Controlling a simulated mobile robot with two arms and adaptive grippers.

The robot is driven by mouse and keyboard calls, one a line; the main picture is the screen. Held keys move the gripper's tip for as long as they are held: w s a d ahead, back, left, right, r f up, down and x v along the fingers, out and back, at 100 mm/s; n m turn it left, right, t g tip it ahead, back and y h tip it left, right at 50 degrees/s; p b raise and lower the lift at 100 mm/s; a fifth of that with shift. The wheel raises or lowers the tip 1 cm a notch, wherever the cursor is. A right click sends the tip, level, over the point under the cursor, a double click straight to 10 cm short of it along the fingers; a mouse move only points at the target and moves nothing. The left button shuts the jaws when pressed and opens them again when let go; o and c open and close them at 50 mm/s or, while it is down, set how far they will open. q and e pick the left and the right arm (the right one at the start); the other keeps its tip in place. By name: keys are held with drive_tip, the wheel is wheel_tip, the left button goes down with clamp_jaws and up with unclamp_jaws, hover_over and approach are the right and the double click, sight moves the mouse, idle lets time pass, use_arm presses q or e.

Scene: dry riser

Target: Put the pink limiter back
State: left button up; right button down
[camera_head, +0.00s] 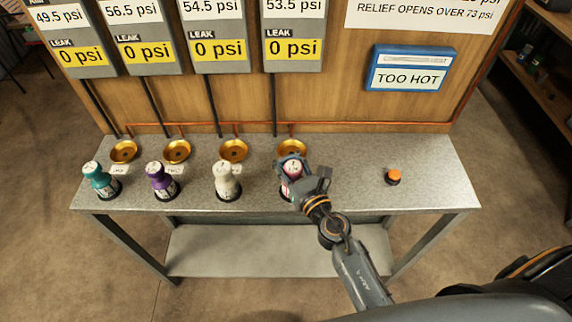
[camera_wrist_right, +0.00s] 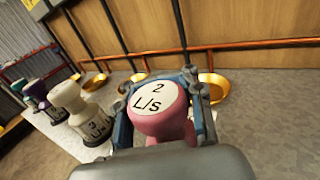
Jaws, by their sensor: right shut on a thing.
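The pink limiter (camera_wrist_right: 160,118), with a white top marked "2 L/s", fills the middle of the right wrist view. My right gripper (camera_wrist_right: 163,112) is shut on it, with blue-grey fingers on both sides. In the head view the pink limiter (camera_head: 292,170) shows between the fingers of my right gripper (camera_head: 293,172), at the front of the bench below the rightmost gold dish. Its lower part is mostly hidden by the gripper, so I cannot tell whether it touches the bench. My left gripper is not in view.
Teal (camera_head: 100,180), purple (camera_head: 161,181) and white (camera_head: 227,181) limiters stand left on the metal bench (camera_head: 350,165). Several gold dishes (camera_head: 233,150) line its back, below psi gauges. An orange-topped button (camera_head: 393,177) is at right, below a "TOO HOT" sign (camera_head: 411,69).

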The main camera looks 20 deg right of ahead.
sight(297, 177)
drive_tip(key=shift+f, duration=0.1)
drive_tip(key=c, duration=0.8)
unclamp_jaws()
drive_tip(key=shift+f, duration=0.1)
drive_tip(key=shift+c, duration=0.2)
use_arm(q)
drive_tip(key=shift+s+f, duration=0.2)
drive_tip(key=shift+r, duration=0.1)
use_arm(e)
drive_tip(key=shift+s+r, duration=0.15)
drive_tip(key=shift+r, duration=0.05)
drive_tip(key=s+b, duration=0.1)
drive_tip(key=s, duration=0.2)
drive_tip(key=s+d+b, duration=0.1)
drive_tip(key=s, duration=0.3)
drive_tip(key=s+d+b, duration=0.1)
drive_tip(key=s, duration=0.2)
drive_tip(key=shift+s+f+b, duration=0.2)
drive_tip(key=shift+s+b, duration=0.1)
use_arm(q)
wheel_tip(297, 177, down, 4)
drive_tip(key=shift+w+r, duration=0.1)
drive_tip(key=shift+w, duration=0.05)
use_arm(e)
drive_tip(key=shift+s+d+r, duration=0.15)
drive_tip(key=shift+s+r, duration=0.05)
drive_tip(key=shift+s, duration=0.3)
